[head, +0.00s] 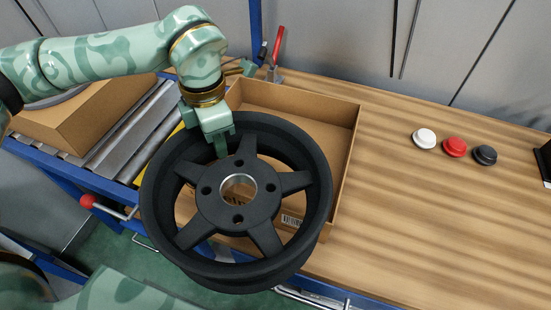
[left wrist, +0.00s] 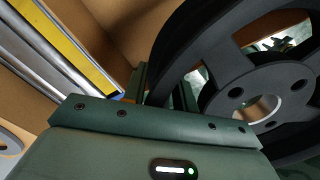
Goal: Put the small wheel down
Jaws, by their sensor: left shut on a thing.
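The small wheel (head: 236,200) is a black five-spoke rim with a bright metal centre bore. In the head view it is in front of and over an open cardboard box (head: 345,165), hiding much of it. My left gripper (head: 222,150) is shut on the wheel at its upper part, near the rim and a spoke. In the left wrist view the wheel (left wrist: 240,75) fills the right side, against the gripper (left wrist: 150,95). I cannot tell whether the wheel touches the box. My right gripper is not in view.
White (head: 424,138), red (head: 455,147) and black (head: 485,155) buttons sit on the wooden table (head: 440,220), which is mostly clear on the right. A red-handled clamp (head: 275,55) stands behind the box. A roller conveyor (head: 140,130) with another cardboard box (head: 85,120) is at left.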

